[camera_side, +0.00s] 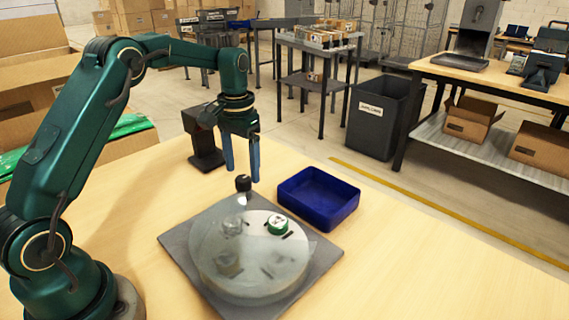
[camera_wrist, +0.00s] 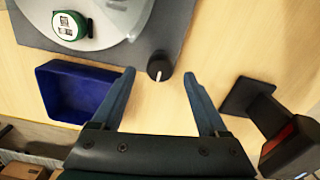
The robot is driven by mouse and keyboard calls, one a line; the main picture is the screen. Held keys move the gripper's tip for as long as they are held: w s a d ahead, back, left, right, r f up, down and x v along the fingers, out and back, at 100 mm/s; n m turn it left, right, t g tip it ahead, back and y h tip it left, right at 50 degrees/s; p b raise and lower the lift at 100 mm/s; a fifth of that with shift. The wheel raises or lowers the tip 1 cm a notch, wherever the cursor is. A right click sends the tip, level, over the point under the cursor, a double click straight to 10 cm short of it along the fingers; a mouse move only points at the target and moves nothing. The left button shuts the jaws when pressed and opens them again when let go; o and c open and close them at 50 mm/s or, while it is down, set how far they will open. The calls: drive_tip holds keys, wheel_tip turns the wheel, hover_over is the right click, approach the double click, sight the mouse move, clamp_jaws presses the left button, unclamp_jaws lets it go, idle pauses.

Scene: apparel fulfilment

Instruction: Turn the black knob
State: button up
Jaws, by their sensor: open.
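The black knob (camera_side: 243,183) stands at the far corner of a grey square base plate, beside a round turntable with a clear cover. In the wrist view the knob (camera_wrist: 160,68) has a pale line on its top and lies between and ahead of my two blue fingers. My gripper (camera_side: 242,178) points downward over the knob. It also shows in the wrist view (camera_wrist: 159,74), with its fingers spread wide and nothing between them touching the knob. Whether the fingertips reach down to the knob's height is hard to tell.
The grey base plate (camera_side: 312,270) carries the turntable (camera_side: 245,290), with a green-rimmed round item (camera_side: 278,224) and blurred shapes under the cover. A blue bin (camera_side: 320,197) stands right of the knob. A black stand (camera_side: 205,150) is behind. The table's front right is clear.

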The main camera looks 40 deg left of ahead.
drive_tip(key=shift+r, duration=1.45)
drive_tip(key=shift+d, duration=0.1)
drive_tip(key=s+d+r+m+t, duration=0.1)
drive_tip(key=s+d+r+t, duration=0.1)
drive_tip(key=s+d+r, duration=0.3)
drive_tip(key=s+d+r+m+t, duration=0.1)
drive_tip(key=s+d+r+t, duration=0.2)
drive_tip(key=r, duration=0.4)
drive_tip(key=s+d+f, duration=0.3)
drive_tip(key=s+f, duration=0.3)
drive_tip(key=s, duration=0.5)
drive_tip(key=shift+s+d+f+t, duration=0.15)
drive_tip(key=shift+s+f+t, duration=0.15)
drive_tip(key=shift+s, duration=0.05)
